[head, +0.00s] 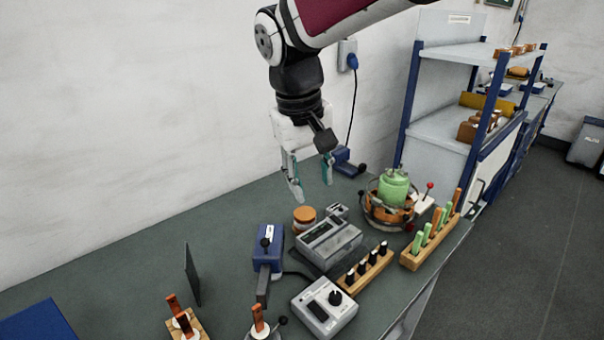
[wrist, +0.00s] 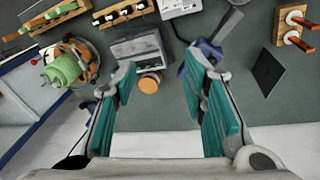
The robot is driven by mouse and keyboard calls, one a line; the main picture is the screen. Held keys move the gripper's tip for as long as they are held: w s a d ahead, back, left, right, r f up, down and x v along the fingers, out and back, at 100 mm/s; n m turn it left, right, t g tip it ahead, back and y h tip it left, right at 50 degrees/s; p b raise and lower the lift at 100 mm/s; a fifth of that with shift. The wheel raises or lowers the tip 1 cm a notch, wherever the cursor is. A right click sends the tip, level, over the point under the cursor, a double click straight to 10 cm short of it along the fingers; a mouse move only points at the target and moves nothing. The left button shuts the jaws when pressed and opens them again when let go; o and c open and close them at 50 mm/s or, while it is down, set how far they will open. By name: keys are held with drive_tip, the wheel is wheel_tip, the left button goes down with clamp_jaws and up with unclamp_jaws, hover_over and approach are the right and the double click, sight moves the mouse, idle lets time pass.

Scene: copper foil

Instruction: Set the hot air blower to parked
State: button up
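A blue boxy device (head: 268,236), which looks like the hot air blower, sits on the dark green bench. It has a white label, a black-knobbed lever on its face and a dark grey nozzle (head: 262,289) pointing to the front. In the wrist view its blue body (wrist: 206,50) is partly hidden behind the finger on the right. My gripper (head: 312,182) hangs above the back of the bench, above and to the right of the blower, not touching it. In the wrist view my gripper (wrist: 162,85) is open, with nothing between its teal pads.
A grey instrument (head: 328,242) and an orange-lidded jar (head: 304,214) stand right of the blower. A control box with a dial (head: 324,307) is in front. A dark upright plate (head: 192,274) stands to the left. A caged green canister (head: 393,187) is at right.

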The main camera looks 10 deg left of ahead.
drive_tip(key=n+p, duration=0.1)
drive_tip(key=n, duration=0.1)
hover_over(264, 239)
drive_tip(key=s+a, duration=0.2)
drive_tip(key=s+a+x, duration=0.1)
drive_tip(key=x, duration=0.4)
drive_tip(key=shift+g, duration=0.3)
drive_tip(key=f+p, duration=0.1)
drive_tip(key=f, duration=0.3)
drive_tip(key=w+d+f, duration=0.1)
drive_tip(key=f, duration=0.4)
drive_tip(key=w+d+f+p, duration=0.1)
drive_tip(key=f, duration=0.4)
drive_tip(key=shift+w+d+f+p, duration=0.15)
drive_tip(key=shift+d+f+p, duration=0.1)
drive_tip(key=shift+p, duration=0.1)
drive_tip(key=shift+c, duration=0.5)
clamp_jaws()
